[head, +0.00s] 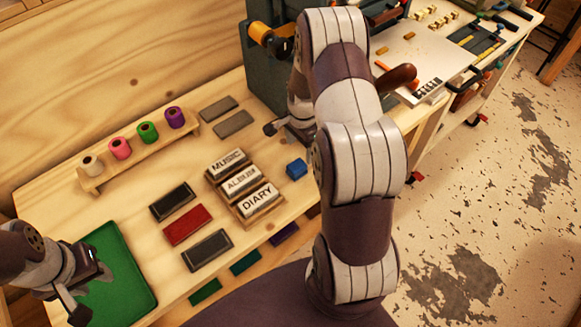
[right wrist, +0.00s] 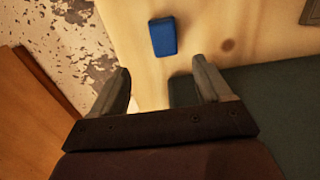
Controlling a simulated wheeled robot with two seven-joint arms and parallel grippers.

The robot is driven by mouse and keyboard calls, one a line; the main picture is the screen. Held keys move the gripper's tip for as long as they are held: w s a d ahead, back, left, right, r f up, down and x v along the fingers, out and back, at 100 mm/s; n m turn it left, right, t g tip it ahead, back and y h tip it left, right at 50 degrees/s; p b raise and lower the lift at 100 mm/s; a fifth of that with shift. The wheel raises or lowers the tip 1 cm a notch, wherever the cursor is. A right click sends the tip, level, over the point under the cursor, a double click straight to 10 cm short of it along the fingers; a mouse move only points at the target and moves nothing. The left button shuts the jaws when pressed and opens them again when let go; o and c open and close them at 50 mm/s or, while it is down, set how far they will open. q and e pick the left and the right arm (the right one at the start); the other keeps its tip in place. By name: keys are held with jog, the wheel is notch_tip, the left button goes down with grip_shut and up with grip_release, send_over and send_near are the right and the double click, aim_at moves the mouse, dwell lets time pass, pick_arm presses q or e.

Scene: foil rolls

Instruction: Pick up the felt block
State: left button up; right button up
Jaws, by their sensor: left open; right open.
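The felt block appears to be the small blue block (head: 296,169) on the wooden table, just right of the stamp rack. It also shows in the right wrist view (right wrist: 163,37), beyond the fingertips and apart from them. My right gripper (right wrist: 163,80) is open and empty. In the head view, my right gripper (head: 284,131) is partly hidden by its own arm, behind the block near the grey-green cabinet. My left gripper (head: 93,287) is open over the green tray at the lower left, with nothing seen between its fingers.
The rack of MUSIC, ALBUM and DIARY stamps (head: 262,208) stands close left of the block. Ink pads (head: 187,225) lie further left, near the green tray (head: 140,289). A spool rack (head: 135,155) is behind. The cabinet (head: 262,83) stands near my right gripper.

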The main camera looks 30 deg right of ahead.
aim_at(297, 165)
jog(key=f, duration=0.3)
jog(key=w+a+f, duration=0.1)
jog(key=f, duration=0.1)
jog(key=shift+w, duration=0.1)
jog(key=f, duration=0.3)
jog(key=f+p, duration=0.1)
jog(key=f, duration=0.1)
jog(key=shift+s+d, duration=0.15)
jog(key=shift+s, duration=0.15)
jog(key=shift+w+f, duration=0.15)
jog(key=shift+w, duration=0.05)
jog(key=shift+s, duration=0.1)
jog(key=c, duration=1.1)
